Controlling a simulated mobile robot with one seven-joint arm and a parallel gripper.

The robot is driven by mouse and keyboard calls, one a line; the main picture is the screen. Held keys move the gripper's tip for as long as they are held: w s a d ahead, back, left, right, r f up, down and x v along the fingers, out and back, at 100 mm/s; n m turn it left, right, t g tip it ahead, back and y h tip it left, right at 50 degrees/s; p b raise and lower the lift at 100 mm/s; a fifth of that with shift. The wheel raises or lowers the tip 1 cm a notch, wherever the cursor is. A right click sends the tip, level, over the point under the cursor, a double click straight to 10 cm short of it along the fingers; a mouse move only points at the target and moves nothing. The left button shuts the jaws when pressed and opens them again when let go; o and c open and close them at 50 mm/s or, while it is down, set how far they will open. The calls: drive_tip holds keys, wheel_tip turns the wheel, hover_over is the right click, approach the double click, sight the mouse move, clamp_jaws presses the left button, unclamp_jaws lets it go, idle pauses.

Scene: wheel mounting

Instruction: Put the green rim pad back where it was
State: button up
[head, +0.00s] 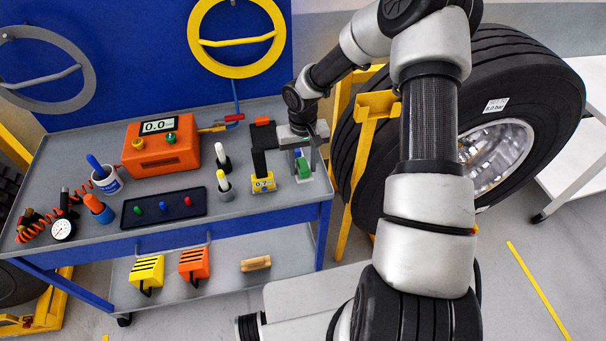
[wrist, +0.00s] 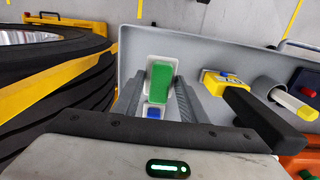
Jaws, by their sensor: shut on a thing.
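The green rim pad (head: 304,167) is at the right end of the grey cart top (head: 237,205). In the wrist view the green pad (wrist: 160,82) sits between the two fingers of my gripper (wrist: 160,95), which is shut on it. Something pale shows around the pad, and a small blue piece (wrist: 154,112) is just below it in the picture. In the head view my gripper (head: 301,152) partly covers this spot. I cannot tell whether the pad touches the cart top.
A yellow gauge (head: 263,185) with a black upright part stands close to the left of my gripper. Marker holders (head: 224,183), a dark tray (head: 165,208) and an orange inflator (head: 160,147) are further left. A large tyre (head: 500,85) on a yellow stand is right of the cart.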

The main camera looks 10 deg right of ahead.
sight(303, 174)
drive_tip(key=shift+f, duration=2.15)
drive_tip(key=o, duration=0.9)
drive_tip(key=shift+r, duration=0.1)
wheel_tip(303, 174, up, 12)
drive_tip(key=shift+r, duration=0.1)
